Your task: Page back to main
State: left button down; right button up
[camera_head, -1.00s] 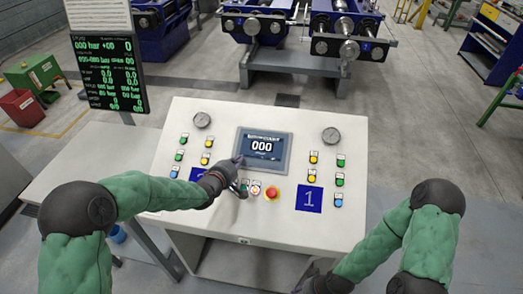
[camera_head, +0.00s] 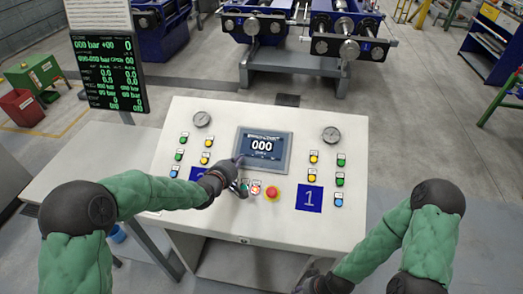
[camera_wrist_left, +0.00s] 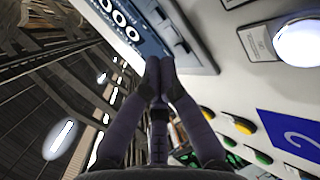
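The touchscreen (camera_head: 263,149) is set in the middle of the light control panel (camera_head: 233,118) and reads "000" in white on dark blue. It also shows in the left wrist view (camera_wrist_left: 150,50), tilted at the top. My left gripper (camera_head: 238,162) is at the screen's lower left corner. In the left wrist view, its two fingertips (camera_wrist_left: 159,72) are together with nothing between them, over the screen's lower edge. I cannot tell whether they touch the screen. My right gripper (camera_head: 308,284) hangs low at the panel's front edge, mostly hidden, so its fingers are unclear.
A red emergency button (camera_head: 272,193) and small lit buttons sit below the screen. Coloured buttons and two gauges (camera_head: 331,134) flank it. A blue "1" plate (camera_head: 309,198) lies at right. A black text display (camera_head: 106,70) stands at the back left.

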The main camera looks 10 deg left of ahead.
pick_arm(q)
jog(key=shift+w+f, duration=0.15)
jog(key=shift+f, duration=0.1)
jog(key=shift+w+f+b, duration=0.15)
jog(key=shift+f+b, duration=0.25)
jog(key=shift+b, duration=0.15)
dwell(0.5)
jog(key=shift+r, duration=0.15)
jog(key=shift+s+r+p, duration=0.4)
jog(key=shift+r+p, duration=0.1)
jog(key=shift+r, duration=0.2)
jog(key=r+p, duration=0.1)
jog(key=s+r+p, duration=0.1)
jog(key=r, duration=0.1)
jog(key=s+r+p, duration=0.1)
jog(key=r, duration=0.1)
jog(key=shift+s+r+p, duration=0.2)
jog(key=shift+s+p, duration=0.05)
jog(key=shift+p, duration=0.1)
dwell(2.3)
